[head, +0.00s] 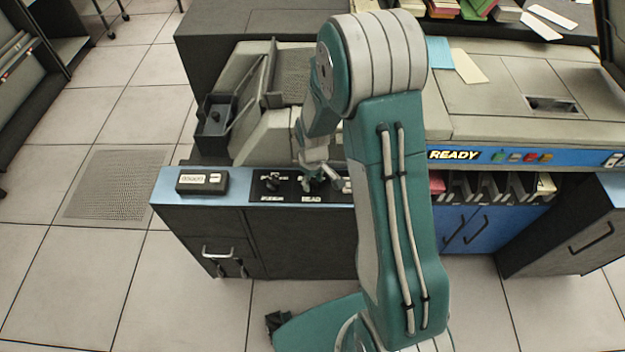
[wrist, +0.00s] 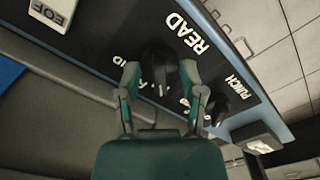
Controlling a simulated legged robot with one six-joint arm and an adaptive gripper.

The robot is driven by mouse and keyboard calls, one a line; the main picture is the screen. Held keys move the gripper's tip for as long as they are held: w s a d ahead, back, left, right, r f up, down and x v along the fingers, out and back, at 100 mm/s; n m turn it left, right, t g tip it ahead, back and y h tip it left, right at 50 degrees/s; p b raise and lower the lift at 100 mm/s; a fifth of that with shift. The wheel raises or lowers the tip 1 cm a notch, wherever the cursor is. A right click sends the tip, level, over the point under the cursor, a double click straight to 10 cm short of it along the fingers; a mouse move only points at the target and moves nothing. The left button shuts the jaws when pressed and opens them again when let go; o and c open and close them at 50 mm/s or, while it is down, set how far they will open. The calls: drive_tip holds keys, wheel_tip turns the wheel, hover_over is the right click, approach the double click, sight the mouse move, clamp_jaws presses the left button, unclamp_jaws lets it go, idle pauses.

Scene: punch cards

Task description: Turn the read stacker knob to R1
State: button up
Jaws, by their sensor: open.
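The read stacker knob (wrist: 158,62) is dark and sits between the two fingers of my gripper (wrist: 160,82) in the wrist view, beside the white READ label (wrist: 188,33). My gripper is open, with a finger on each side of the knob; I cannot tell whether either touches it. Small white position marks near the knob are partly covered, so its setting is unreadable. In the head view, my gripper (head: 322,182) is over the black panel (head: 290,196) above the READ label and hides most of the knob.
The punch knob (head: 272,181) stands just left of my gripper; it also shows in the wrist view (wrist: 217,107). A dark box with a white label (head: 203,181) sits further left on the blue ledge. The machine housing (head: 268,130) rises behind the panel. Tiled floor lies open to the left.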

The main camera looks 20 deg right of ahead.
sight(312, 182)
wheel_tip(312, 182, up, 12)
idle(0.5)
drive_tip(key=shift+f, duration=0.1)
drive_tip(key=s+r+m+t, duration=0.5)
drive_tip(key=s+r, duration=1.4)
drive_tip(key=s, duration=0.1)
drive_tip(key=shift+s+a+t, duration=0.3)
drive_tip(key=shift+s, duration=0.05)
